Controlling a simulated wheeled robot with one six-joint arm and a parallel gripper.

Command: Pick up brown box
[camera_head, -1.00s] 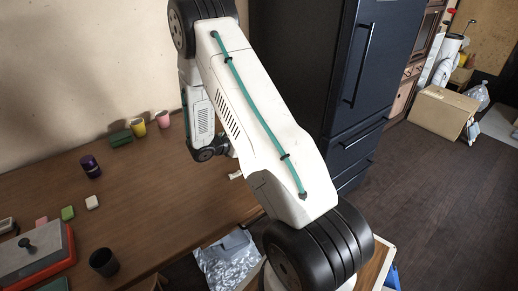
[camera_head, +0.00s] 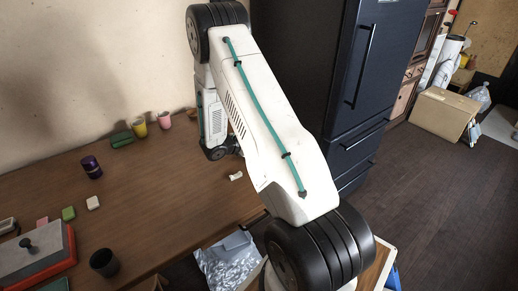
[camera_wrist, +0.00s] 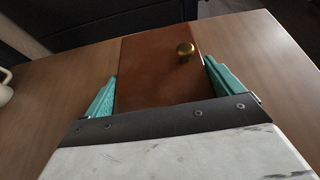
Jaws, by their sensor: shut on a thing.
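The brown box (camera_wrist: 150,68) fills the middle of the wrist view. In the head view the box and the fingers are hidden behind my arm.
The wooden table (camera_head: 150,190) holds a yellow cup (camera_head: 139,128), a pink cup (camera_head: 164,120), a purple jar (camera_head: 91,166), a black cup (camera_head: 103,262) and a small white object (camera_head: 236,176). A dark fridge (camera_head: 365,80) stands right of the table. The table's middle is clear.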

